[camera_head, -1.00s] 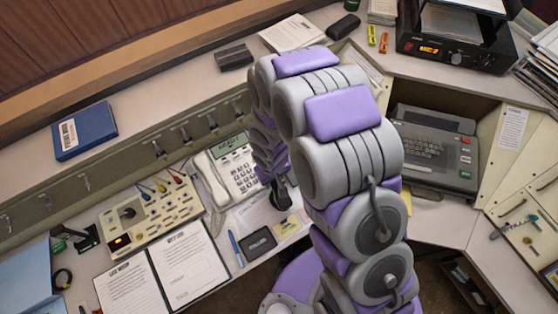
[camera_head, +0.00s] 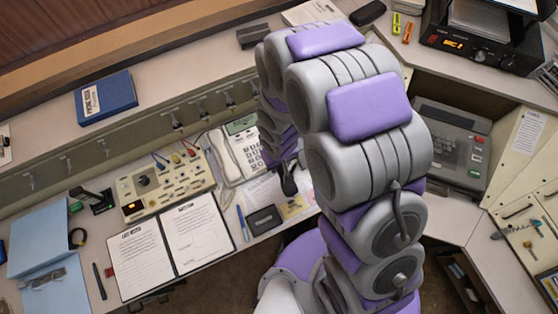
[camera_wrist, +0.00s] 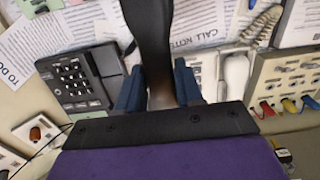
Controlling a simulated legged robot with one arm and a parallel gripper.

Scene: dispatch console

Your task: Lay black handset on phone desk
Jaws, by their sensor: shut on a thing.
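A black handset (camera_wrist: 152,35) is held between the two blue fingers of my gripper (camera_wrist: 158,88). Its upper part reaches up and away in the wrist view. Its lower end is hidden by my gripper's dark body. In the head view the handset (camera_head: 289,184) shows as a dark shape below my arm, over papers on the phone desk (camera_head: 92,245). Its height above the desk is hard to judge. A black keypad phone (camera_wrist: 75,80) lies left of my gripper in the wrist view; my arm hides it in the head view.
A white phone (camera_head: 246,152) and a cream switch panel (camera_head: 160,186) stand on the desk to the left. An open binder (camera_head: 170,247), a blue pen (camera_head: 242,222) and a black wallet-like item (camera_head: 264,220) lie in front. Paper sheets (camera_wrist: 195,25) cover the desk beyond my gripper.

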